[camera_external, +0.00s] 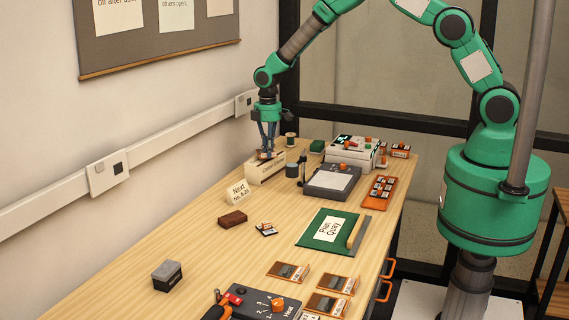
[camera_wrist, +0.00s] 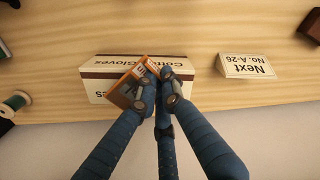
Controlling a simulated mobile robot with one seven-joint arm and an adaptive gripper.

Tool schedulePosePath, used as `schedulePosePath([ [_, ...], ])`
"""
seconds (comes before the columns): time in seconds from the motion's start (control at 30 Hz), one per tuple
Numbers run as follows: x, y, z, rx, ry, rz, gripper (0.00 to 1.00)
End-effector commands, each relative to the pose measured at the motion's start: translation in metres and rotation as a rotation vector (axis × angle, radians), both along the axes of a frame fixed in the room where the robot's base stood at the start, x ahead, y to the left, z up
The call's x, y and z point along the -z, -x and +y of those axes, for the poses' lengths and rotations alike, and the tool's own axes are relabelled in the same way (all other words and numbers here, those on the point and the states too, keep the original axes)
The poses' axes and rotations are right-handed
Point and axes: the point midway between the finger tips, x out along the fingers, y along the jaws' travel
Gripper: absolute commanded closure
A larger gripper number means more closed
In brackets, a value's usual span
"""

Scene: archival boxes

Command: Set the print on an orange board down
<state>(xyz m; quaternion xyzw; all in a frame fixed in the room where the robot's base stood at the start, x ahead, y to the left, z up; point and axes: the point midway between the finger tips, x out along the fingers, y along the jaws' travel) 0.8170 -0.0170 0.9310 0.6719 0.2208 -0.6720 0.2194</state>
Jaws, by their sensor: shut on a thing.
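My gripper (camera_external: 267,150) is over the cream cotton gloves box (camera_external: 267,172) near the wall. In the wrist view my gripper (camera_wrist: 160,88) is shut on a small print on an orange board (camera_wrist: 124,90), which is tilted and partly covered by the fingers. The print overlaps the gloves box (camera_wrist: 108,66) in that view; I cannot tell whether they touch. Similar prints on orange boards lie at the front of the bench, one at the left (camera_external: 288,272), one at the right (camera_external: 338,284) and one nearer (camera_external: 326,304).
A "Next No. A-26" sign (camera_external: 237,191) stands beside the gloves box. A brown block (camera_external: 232,219), a green mat (camera_external: 313,236), a dark grey device (camera_external: 331,184) and an orange tray (camera_external: 378,190) are on the bench. Bare wood (camera_external: 190,240) shows at the left middle.

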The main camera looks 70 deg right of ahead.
Motion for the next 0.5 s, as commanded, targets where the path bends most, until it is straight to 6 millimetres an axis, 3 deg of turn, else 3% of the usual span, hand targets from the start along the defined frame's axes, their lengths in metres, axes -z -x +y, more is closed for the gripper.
schedulePosePath([
  [0.03, -0.001, -0.004, -0.021, 0.026, 0.0, 0.0, 1.0],
  [0.3, -0.004, -0.016, -0.122, 0.149, 0.0, 0.002, 1.0],
  [0.5, -0.005, -0.017, -0.175, 0.212, -0.001, 0.001, 1.0],
])
